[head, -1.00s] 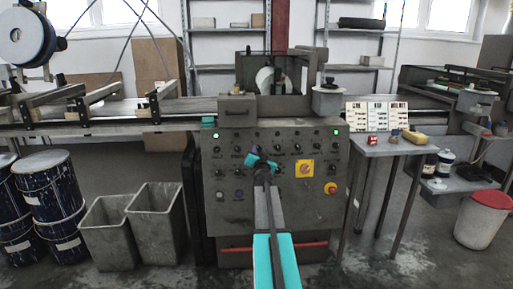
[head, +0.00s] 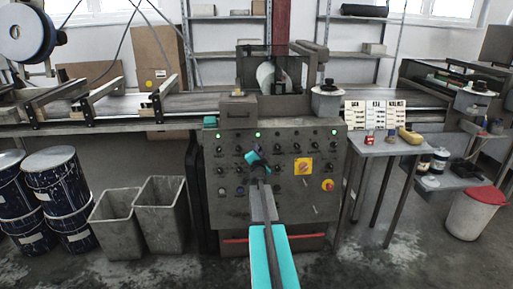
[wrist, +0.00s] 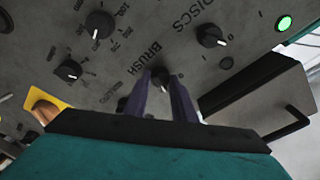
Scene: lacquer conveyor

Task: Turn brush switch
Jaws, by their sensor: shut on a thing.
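The brush switch (wrist: 161,76) is a small black knob on the grey control panel, next to the word BRUSH, in the wrist view. My gripper (wrist: 160,92) has its two dark purple fingers shut around this knob. The fingers hide much of it, though a small white mark shows between them. In the head view my gripper (head: 257,160) is against the upper middle of the control panel (head: 285,215) and hides the knob. A green lamp (head: 257,134) glows just above my gripper.
Several other black knobs surround it, including one beside the word DISCS (wrist: 210,36). A yellow plate with a knob (head: 302,167) and a red button (head: 327,185) are to the right. A side table (head: 385,146) stands right of the panel.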

